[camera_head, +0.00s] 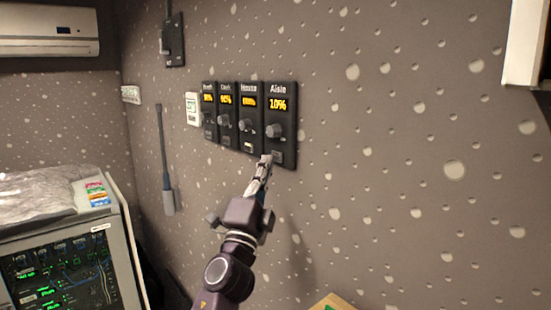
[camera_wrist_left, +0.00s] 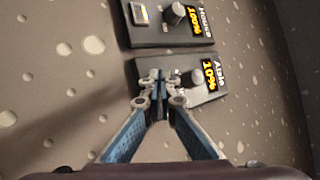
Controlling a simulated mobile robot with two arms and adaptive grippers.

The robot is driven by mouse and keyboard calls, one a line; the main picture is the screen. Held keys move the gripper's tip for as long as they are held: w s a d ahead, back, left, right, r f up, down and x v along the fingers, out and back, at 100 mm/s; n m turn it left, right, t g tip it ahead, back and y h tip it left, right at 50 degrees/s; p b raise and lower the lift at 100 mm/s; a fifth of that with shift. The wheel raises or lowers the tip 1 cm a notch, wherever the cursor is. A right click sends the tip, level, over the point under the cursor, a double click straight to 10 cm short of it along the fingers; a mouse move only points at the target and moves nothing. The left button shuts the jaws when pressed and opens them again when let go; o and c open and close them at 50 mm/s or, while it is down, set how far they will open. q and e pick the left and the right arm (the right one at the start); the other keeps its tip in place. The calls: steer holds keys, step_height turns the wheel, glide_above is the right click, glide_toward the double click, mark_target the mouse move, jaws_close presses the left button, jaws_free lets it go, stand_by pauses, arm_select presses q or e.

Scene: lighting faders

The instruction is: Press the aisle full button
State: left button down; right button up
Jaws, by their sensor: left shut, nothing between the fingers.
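The aisle panel (camera_head: 281,112) is the rightmost black fader panel on the wall, and its display reads 10%. Its knob (camera_head: 274,131) sits below the display. The aisle full button (camera_head: 277,156) is a small dark button at the bottom of that panel. My left gripper (camera_head: 266,160) is shut and empty, with its tips at the panel's lower left, by the button. In the left wrist view, the shut fingertips (camera_wrist_left: 159,78) lie over the button end of the aisle panel (camera_wrist_left: 207,98) and hide the button. Whether they touch it I cannot tell. My right gripper is not in view.
The house panel (camera_head: 248,104) is close on the left, with a lit button at its bottom; two more panels stand beyond it. A white wall unit (camera_head: 192,108) is left of them. A rack (camera_head: 65,265) stands at lower left.

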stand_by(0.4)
arm_select(q)
steer(key=shift+w+d+b, duration=0.25)
steer(key=shift+d+b, duration=0.05)
steer(key=shift+b, duration=0.15)
steer(key=shift+s+a, duration=0.2)
steer(key=shift+s, duration=0.05)
stand_by(0.3)
steer(key=s+a+p, duration=0.3)
steer(key=a+p, duration=0.1)
steer(key=a, duration=0.1)
steer(key=shift+s, duration=0.25)
